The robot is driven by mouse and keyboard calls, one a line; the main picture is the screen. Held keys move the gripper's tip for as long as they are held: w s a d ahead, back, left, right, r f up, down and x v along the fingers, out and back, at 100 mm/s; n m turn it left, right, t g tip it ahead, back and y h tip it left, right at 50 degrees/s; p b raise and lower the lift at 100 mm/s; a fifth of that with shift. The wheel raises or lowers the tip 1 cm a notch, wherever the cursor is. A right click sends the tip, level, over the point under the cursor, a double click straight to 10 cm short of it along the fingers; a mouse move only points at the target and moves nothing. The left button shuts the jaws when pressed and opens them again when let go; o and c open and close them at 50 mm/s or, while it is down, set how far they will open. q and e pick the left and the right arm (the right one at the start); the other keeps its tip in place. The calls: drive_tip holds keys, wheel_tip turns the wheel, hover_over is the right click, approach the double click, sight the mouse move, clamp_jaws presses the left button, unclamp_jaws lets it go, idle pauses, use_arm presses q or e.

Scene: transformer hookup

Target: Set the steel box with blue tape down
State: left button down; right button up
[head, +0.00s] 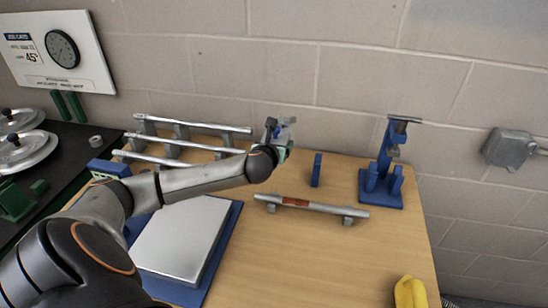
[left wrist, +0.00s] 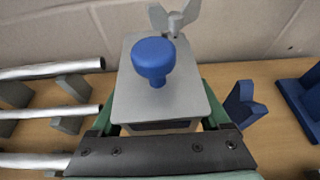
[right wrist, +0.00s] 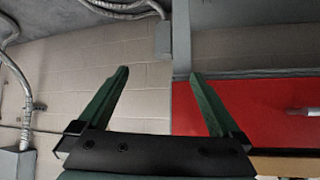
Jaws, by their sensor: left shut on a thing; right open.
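The steel box (left wrist: 178,102), a grey metal block with a round blue knob (left wrist: 153,60) and a wing-shaped piece on top, is between the green fingers of my left gripper (left wrist: 165,100) in the left wrist view. My left gripper is shut on it. In the head view the box (head: 287,132) is small and partly hidden behind my wrist, over the back of the wooden table (head: 320,250). I cannot make out blue tape, or whether the box touches the table. My right gripper (right wrist: 160,74) is open and empty, away from the table.
Metal rods on supports (head: 190,125) lie to the left. A blue upright block (head: 316,170) and a blue stand (head: 382,185) are to the right. A bar on two feet (head: 310,205), a grey plate (head: 182,240) and a yellow object (head: 410,292) are nearer. The middle front is clear.

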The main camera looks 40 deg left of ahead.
use_arm(q)
drive_tip(key=w+a+f, duration=0.1)
drive_tip(key=f, duration=0.1)
drive_tip(key=w+a+f+b, duration=0.1)
drive_tip(key=a+f, duration=0.1)
drive_tip(key=w+a+f, duration=0.1)
drive_tip(key=f, duration=0.1)
drive_tip(key=shift+w+a+f, duration=0.1)
drive_tip(key=shift+w+a, duration=0.15)
drive_tip(key=shift+w, duration=0.15)
drive_tip(key=shift+f+b, duration=0.45)
drive_tip(key=shift+f, duration=1)
drive_tip(key=shift+f, duration=0.1)
unclamp_jaws()
drive_tip(key=shift+f, duration=0.15)
drive_tip(key=shift+s+d+r, duration=0.2)
drive_tip(key=shift+s+r, duration=0.1)
drive_tip(key=shift+s, duration=0.1)
drive_tip(key=p+v, duration=0.1)
drive_tip(key=v, duration=0.9)
drive_tip(key=shift+s+d+r+p, duration=0.15)
drive_tip(key=shift+s+p, duration=0.1)
drive_tip(key=shift+p, duration=0.15)
drive_tip(key=shift+s+d+r, duration=0.1)
drive_tip(key=shift+s+d, duration=0.05)
drive_tip(key=shift+s, duration=0.1)
